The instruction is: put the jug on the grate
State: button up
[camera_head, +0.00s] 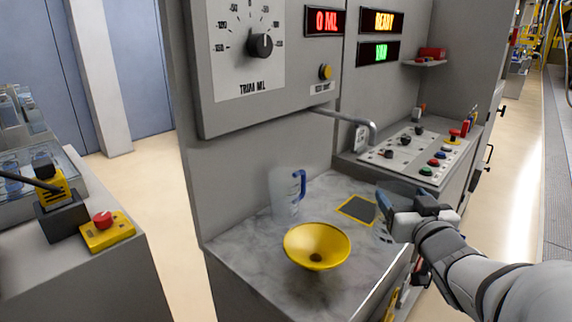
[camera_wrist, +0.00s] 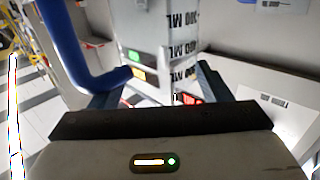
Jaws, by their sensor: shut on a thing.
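In the wrist view a clear jug (camera_wrist: 152,20) with ML marks and a thick blue handle (camera_wrist: 88,50) fills the space between the two dark fingers of my gripper (camera_wrist: 160,90). The gripper is shut on it. In the head view my gripper (camera_head: 386,208) is over the right side of the counter, and what it holds is hard to make out there. A clear jug with a blue handle (camera_head: 299,186) shows farther left, behind the funnel. I cannot tell if it is the same jug. The dark, yellow-edged grate (camera_head: 357,209) is bare, just left of my gripper.
A yellow funnel (camera_head: 316,246) is at the counter's front left. A metal spout (camera_head: 350,120) reaches out above the grate. A button panel (camera_head: 420,153) is behind and to the right. The grey marble counter (camera_head: 250,243) has free room at the left.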

aim_at(393, 184)
jog(key=shift+w+a+r+p, duration=0.15)
jog(key=shift+w+r+p, duration=0.2)
jog(key=shift+p, duration=0.3)
jog(key=w+p, duration=0.2)
jog(key=shift+w+f+p, duration=0.1)
jog(key=shift+w+p, duration=0.05)
jog(key=shift+p, duration=0.2)
jog(key=w+p, duration=0.2)
jog(key=p, duration=0.2)
jog(key=shift+w, duration=0.15)
jog(key=w+f, duration=0.4)
jog(key=w, duration=0.8)
jog(key=shift+w+p, duration=0.25)
jog(key=shift+p, duration=0.05)
jog(key=shift+f, duration=0.1)
